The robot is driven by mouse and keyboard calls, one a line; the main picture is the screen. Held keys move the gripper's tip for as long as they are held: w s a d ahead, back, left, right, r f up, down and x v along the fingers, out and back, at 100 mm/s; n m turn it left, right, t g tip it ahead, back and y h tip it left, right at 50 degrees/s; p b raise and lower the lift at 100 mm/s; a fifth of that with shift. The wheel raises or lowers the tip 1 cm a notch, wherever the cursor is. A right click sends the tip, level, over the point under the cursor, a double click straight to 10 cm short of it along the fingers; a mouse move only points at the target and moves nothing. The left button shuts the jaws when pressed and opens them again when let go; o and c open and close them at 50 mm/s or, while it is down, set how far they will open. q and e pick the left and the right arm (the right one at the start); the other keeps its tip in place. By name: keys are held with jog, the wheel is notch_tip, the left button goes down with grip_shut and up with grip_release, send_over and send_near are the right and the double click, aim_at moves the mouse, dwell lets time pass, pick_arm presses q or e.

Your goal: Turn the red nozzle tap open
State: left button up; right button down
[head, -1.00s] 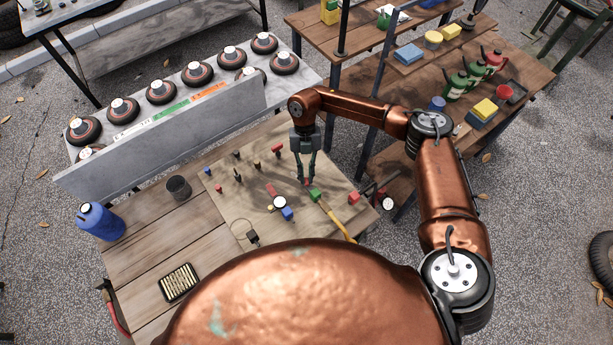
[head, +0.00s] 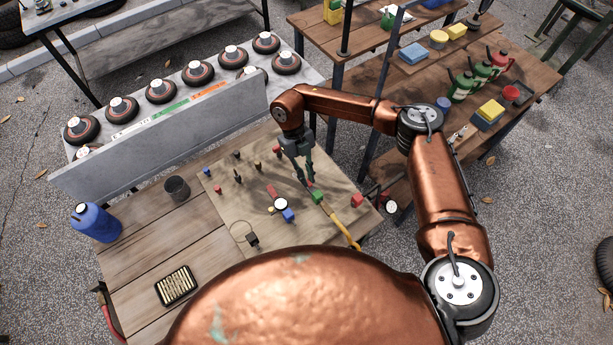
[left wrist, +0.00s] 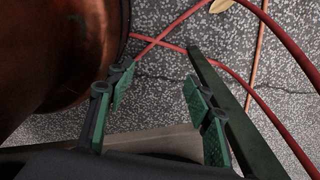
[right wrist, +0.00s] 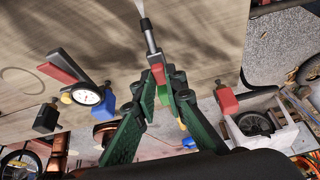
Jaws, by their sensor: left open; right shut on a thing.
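My right gripper (head: 310,182) reaches down over the board with its fingers leaning. In the right wrist view its fingertips (right wrist: 162,82) are closed around the small red nozzle tap (right wrist: 158,74), at the end of a metal nozzle (right wrist: 149,38). In the head view the fingers mostly hide the tap; only a bit of red shows at the tips. A green block (head: 317,196) with a yellow hose (head: 342,226) lies just beside the fingertips. How far the tap is turned cannot be told. My left gripper (left wrist: 160,105) is open and empty, away from the board.
The board (head: 222,184) carries a gauge (head: 281,204), a blue block (head: 289,216) and several small taps. A dark cup (head: 177,188), blue bottle (head: 96,222) and black tray (head: 177,285) stand left. Red hoses (left wrist: 275,45) lie near my left gripper.

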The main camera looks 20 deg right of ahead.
jog(key=c, duration=2)
grip_release()
jog(key=shift+o, duration=0.2)
jog(key=v, duration=1.2)
jog(key=shift+s, duration=0.1)
